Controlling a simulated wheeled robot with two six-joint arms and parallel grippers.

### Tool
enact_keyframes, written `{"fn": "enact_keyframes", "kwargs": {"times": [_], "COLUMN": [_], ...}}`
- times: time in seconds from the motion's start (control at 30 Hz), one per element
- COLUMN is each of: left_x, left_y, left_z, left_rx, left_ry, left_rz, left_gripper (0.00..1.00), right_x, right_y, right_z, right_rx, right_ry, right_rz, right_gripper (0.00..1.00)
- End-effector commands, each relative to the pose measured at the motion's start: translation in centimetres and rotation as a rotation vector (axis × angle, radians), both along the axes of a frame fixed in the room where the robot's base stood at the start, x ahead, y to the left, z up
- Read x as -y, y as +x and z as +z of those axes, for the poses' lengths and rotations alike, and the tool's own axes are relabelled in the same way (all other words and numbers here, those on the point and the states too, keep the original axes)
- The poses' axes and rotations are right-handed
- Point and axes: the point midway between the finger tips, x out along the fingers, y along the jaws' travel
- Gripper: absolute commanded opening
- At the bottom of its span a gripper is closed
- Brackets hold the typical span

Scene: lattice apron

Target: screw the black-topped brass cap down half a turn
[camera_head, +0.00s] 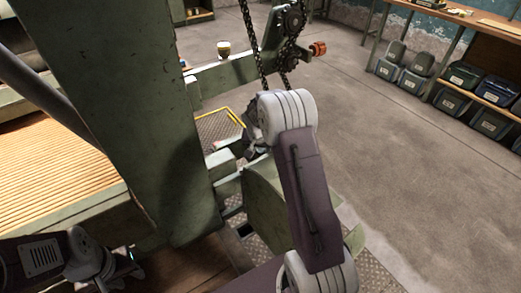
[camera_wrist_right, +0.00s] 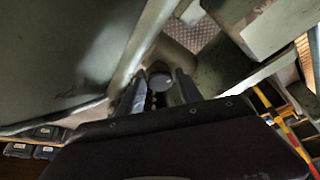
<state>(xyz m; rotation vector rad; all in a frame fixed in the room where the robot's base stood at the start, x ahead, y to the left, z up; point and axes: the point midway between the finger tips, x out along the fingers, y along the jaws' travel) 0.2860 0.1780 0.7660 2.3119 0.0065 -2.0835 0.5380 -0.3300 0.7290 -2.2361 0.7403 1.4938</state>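My left gripper (camera_head: 128,268) is at the lower left, fingers unclear.
A large green machine post (camera_head: 150,130) stands between the grippers. Chains (camera_head: 252,45) hang over a sprocket near my right arm. An orange knob (camera_head: 319,48) sticks out at the beam's end. Bins (camera_head: 465,75) stand at the far right; the floor before them is clear.

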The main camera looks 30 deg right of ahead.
Motion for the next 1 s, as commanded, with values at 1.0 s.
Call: {"fn": "enact_keyframes", "kwargs": {"times": [1.0], "left_x": [0.0], "left_y": [0.0], "left_z": [-3.7], "left_rx": [0.000], "left_ry": [0.000], "left_rz": [0.000], "left_gripper": [0.36], "right_x": [-0.2], "right_y": [0.3], "right_z": [0.0], "right_rx": [0.000], "right_ry": [-0.002], "right_rz": [-0.483], "right_gripper": [0.00]}}
